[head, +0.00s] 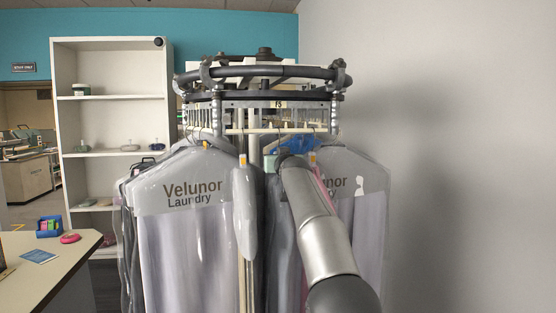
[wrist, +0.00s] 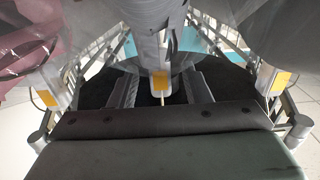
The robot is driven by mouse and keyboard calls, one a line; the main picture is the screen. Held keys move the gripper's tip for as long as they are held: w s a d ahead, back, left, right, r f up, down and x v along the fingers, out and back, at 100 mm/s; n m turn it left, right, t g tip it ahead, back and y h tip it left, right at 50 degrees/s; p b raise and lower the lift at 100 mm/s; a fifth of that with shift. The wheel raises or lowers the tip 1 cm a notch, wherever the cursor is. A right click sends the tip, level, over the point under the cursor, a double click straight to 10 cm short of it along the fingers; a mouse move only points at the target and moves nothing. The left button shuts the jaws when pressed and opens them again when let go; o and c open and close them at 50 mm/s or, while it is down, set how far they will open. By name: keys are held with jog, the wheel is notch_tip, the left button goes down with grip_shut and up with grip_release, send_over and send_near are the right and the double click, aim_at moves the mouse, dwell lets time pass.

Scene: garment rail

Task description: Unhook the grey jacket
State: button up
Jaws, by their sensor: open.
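Several garments in clear covers hang from the round rail (head: 265,72) in the head view. A grey garment (head: 283,245) hangs behind and below my arm, partly hidden; I cannot tell for sure that it is the grey jacket. In the wrist view my gripper (wrist: 161,88) is open, its two fingers apart. A pale hanger neck with a yellow tag (wrist: 161,80) shows between the fingers, under a grey covered shape (wrist: 150,30). I cannot tell whether the fingers touch it. In the head view my gripper is hidden behind my arm.
Covered garments marked Velunor Laundry (head: 185,225) hang close on the left, and another covered garment (head: 372,205) on the right. Other yellow-tagged necks (wrist: 278,82) flank my gripper. A white shelf (head: 110,110) and a counter (head: 45,255) stand at the left. The wall is at the right.

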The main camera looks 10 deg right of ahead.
jog(key=shift+f, duration=0.1)
grip_shut()
jog(key=shift+w+d+r, duration=0.1)
jog(key=shift+w+r, duration=0.05)
jog(key=shift+r, duration=1.4)
jog(key=shift+s+r, duration=0.2)
jog(key=shift+r, duration=0.35)
jog(key=shift+s, duration=0.1)
jog(key=shift+s+f+b, duration=0.25)
jog(key=shift+s+b, duration=0.5)
jog(key=shift+b, duration=0.65)
jog(key=shift+s+b, duration=2.6)
jog(key=shift+b, duration=0.35)
jog(key=shift+s, duration=0.1)
